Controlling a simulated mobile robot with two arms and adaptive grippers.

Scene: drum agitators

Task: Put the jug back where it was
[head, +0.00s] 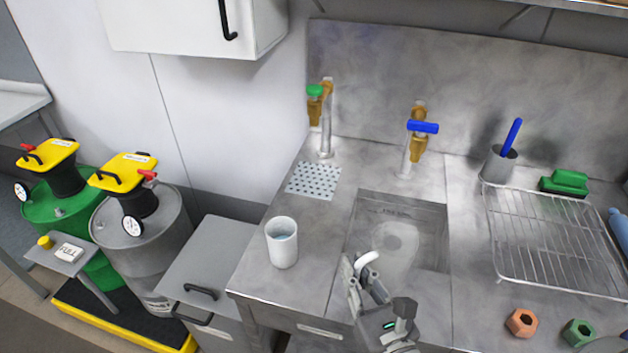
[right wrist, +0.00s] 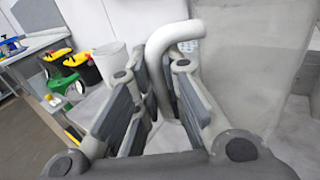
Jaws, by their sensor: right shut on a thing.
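A white, handleless-looking jug (head: 282,243) stands upright on the steel counter, left of the sink, with bluish liquid inside. It also shows in the right wrist view (right wrist: 108,62), partly hidden behind my finger. My right gripper (head: 362,276) is over the front of the sink, to the right of the jug and apart from it. What the tube's lower end joins is hidden. My left gripper is not in view.
The sink (head: 430,225) has a green-topped tap (head: 315,92) and a blue-handled tap (head: 422,128) behind it. A wire rack (head: 560,284) and hex nuts (head: 521,322) are at right. Drums (head: 140,240) stand at left.

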